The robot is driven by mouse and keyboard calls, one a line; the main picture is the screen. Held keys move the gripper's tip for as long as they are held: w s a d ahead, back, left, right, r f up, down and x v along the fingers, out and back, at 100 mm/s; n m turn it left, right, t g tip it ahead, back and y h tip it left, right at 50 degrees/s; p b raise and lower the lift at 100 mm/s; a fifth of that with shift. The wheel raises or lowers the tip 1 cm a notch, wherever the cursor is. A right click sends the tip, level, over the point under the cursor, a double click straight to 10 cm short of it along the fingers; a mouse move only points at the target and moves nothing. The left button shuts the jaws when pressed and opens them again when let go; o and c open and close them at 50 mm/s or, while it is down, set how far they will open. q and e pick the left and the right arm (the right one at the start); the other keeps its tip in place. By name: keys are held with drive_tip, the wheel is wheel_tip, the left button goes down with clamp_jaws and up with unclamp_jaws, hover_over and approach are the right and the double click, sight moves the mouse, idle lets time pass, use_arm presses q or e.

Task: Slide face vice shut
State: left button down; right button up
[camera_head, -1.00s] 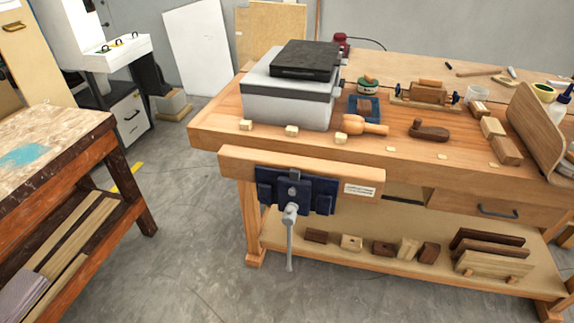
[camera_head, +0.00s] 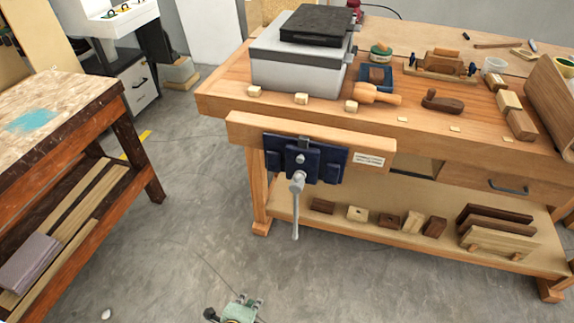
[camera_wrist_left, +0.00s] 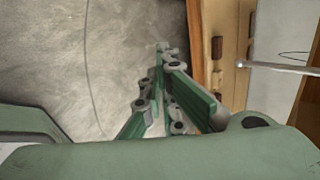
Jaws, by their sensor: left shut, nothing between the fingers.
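The face vice (camera_head: 378,146) is on the front of the wooden workbench. Its wide wooden jaw stands out in front of the bench edge; I cannot measure the gap. A dark blue metal plate (camera_head: 330,165) is on the jaw, with a grey handle (camera_head: 296,205) hanging almost straight down. My left gripper (camera_head: 250,300), green and grey, is at the bottom of the head view, below and in front of the vice, apart from it. It is shut and empty. In the left wrist view its fingers (camera_wrist_left: 165,55) point toward the bench, and the handle (camera_wrist_left: 275,67) shows at the right. My right gripper is not in view.
The bench top (camera_head: 225,92) holds a grey box with a black lid (camera_head: 300,70), a mallet (camera_head: 375,95) and planes. Wood blocks lie on the lower shelf (camera_head: 375,236). A second table (camera_head: 75,90) stands at the left. The floor before the vice is clear.

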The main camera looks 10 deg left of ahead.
use_arm(q)
drive_tip(key=w+d+r+m+t, duration=0.35)
drive_tip(key=w+r+m, duration=0.55)
drive_tip(key=r, duration=0.5)
drive_tip(key=m+t+h, duration=0.1)
drive_tip(key=m+t, duration=0.5)
drive_tip(key=m, duration=0.3)
approach(289, 159)
drive_tip(key=shift+n+g, duration=0.25)
drive_tip(key=shift+n, duration=0.05)
drive_tip(key=w, duration=0.4)
drive_tip(key=w+b, duration=0.1)
drive_tip(key=w, duration=0.2)
drive_tip(key=shift+d+r, duration=0.2)
drive_tip(key=shift+d, duration=0.05)
